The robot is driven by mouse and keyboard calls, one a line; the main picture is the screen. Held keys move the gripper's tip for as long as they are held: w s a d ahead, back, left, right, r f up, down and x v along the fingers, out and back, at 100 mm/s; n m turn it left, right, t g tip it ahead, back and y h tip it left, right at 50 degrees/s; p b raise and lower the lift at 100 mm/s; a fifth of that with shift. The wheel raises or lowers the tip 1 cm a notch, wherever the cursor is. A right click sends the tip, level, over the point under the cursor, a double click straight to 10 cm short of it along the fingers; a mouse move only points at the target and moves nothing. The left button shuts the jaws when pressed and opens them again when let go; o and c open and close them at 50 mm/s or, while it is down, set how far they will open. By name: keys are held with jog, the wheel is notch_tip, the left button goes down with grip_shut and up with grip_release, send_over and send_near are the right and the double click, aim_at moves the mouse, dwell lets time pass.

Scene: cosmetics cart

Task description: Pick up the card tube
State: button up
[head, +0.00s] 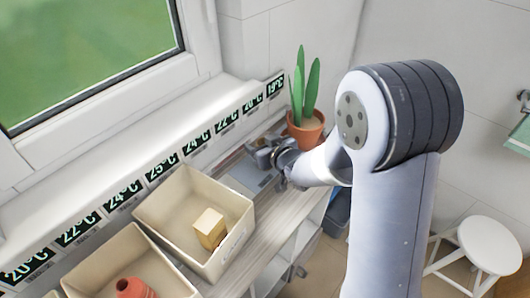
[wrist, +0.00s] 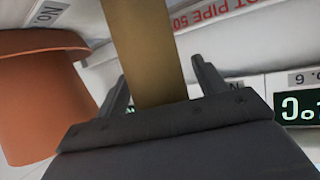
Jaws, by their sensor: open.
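A brown, straight-sided piece that looks like the card tube (wrist: 146,45) stands out in the wrist view, between the two fingers of my gripper (wrist: 162,85). The fingers are apart, with a gap visible on each side of the tube. Its lower end in that view is hidden behind the gripper body. In the head view my gripper (head: 265,152) is at the far end of the cart top, just left of the potted plant. I cannot make out the tube there; the gripper and arm may hide it.
The terracotta plant pot (head: 306,131) stands close beside my gripper; it also shows in the wrist view (wrist: 40,95). A beige bin (head: 160,225) holds a tan block (head: 209,229). Another bin (head: 100,262) holds a reddish item (head: 135,288). The window ledge with temperature displays (head: 161,167) runs behind.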

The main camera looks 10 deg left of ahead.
jog(key=shift+w+a+f, duration=0.15)
jog(key=shift+w+a, duration=0.05)
jog(key=c, duration=1)
